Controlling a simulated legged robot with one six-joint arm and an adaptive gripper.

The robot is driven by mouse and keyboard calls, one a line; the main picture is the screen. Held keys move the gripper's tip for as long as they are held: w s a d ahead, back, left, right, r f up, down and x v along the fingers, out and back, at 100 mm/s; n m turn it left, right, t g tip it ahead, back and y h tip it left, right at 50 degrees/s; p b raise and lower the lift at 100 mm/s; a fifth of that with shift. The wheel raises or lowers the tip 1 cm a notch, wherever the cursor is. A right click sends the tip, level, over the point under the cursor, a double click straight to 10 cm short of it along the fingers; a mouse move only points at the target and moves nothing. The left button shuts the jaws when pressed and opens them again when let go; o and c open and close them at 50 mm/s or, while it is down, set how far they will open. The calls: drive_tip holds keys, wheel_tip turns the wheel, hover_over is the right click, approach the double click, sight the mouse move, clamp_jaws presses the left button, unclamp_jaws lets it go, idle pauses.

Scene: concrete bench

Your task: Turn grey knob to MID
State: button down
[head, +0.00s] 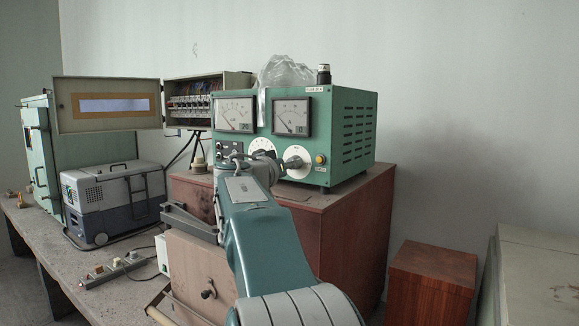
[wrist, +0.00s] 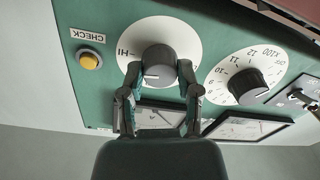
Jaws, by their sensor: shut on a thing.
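The grey knob (wrist: 160,62) sits on a round white dial (wrist: 183,33) on the green panel, seen upside down in the wrist view. The letters HI show on the dial to the left of the knob. A light mark shows on the knob's lower left face, but its exact setting is hard to read. My gripper (wrist: 161,73) has one finger on each side of the knob and is shut on it. In the head view the white dial (head: 298,151) is at the lower right of the green instrument box (head: 347,130), with my arm in front.
A dark numbered knob (wrist: 247,86) is close on the right in the wrist view. A yellow button (wrist: 89,60) labelled CHECK is on the left. Two meters (head: 234,114) are above the dials in the head view. The box stands on a reddish-brown cabinet (head: 345,215).

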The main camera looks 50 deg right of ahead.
drive_tip(key=n, duration=0.4)
drive_tip(key=shift+w, duration=0.1)
drive_tip(key=n, duration=0.8)
drive_tip(key=shift+n+g, duration=0.3)
drive_tip(key=shift+n, duration=1.6)
drive_tip(key=shift+f+y, duration=0.1)
drive_tip(key=shift+y, duration=0.2)
drive_tip(key=shift+c, duration=1.5)
unclamp_jaws()
drive_tip(key=shift+w, duration=0.15)
